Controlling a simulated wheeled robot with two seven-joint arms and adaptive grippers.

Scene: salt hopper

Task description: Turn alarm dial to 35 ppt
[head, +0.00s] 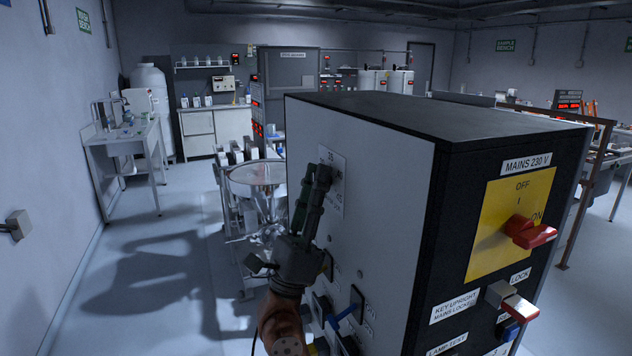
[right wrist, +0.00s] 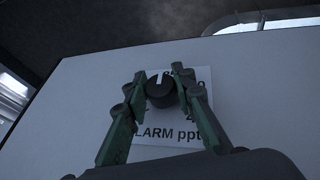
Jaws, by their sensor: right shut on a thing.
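The alarm dial (right wrist: 160,92) is a round black knob with a white pointer mark, on a white scale plate (right wrist: 165,152) lettered "ALARM ppt". In the right wrist view the mark points roughly up; the scale numbers are partly hidden by the fingers, so I cannot read the setting. My right gripper (right wrist: 157,85) is shut on the dial, with one green finger on each side. In the head view my right gripper (head: 322,172) reaches the plate (head: 333,205) on the cabinet's light side face and covers most of the dial. My left gripper is not in view.
The cabinet (head: 370,135) fills the middle right. Its dark face has a red mains switch (head: 530,232) and a lock (head: 510,298). A blue handle (head: 345,313) and other controls sit low on the light face. A metal hopper (head: 258,178) stands behind my gripper. Floor at left is open.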

